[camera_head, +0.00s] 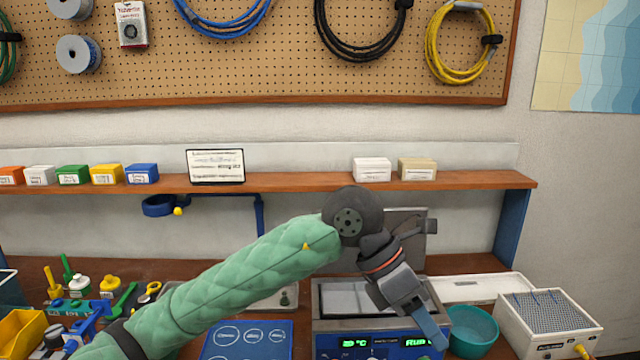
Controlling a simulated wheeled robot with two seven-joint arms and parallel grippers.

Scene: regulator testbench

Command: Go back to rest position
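My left arm, in a green quilted sleeve, reaches in from the lower left toward the middle of the head view. My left gripper (432,332) points down and to the right, in front of the right side of a blue bench device (378,345) with a lit green display. The gripper's grey-blue fingertip end is seen from the side, so its opening does not show. I see no object clearly held in it. My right gripper is not in view.
A teal bowl (474,328) stands right of the device, close to the gripper. A white box with a perforated top (548,318) is farther right. A blue panel (246,342) lies left of the device. Tools and bottles crowd the lower left. A wooden shelf (300,183) crosses behind the arm.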

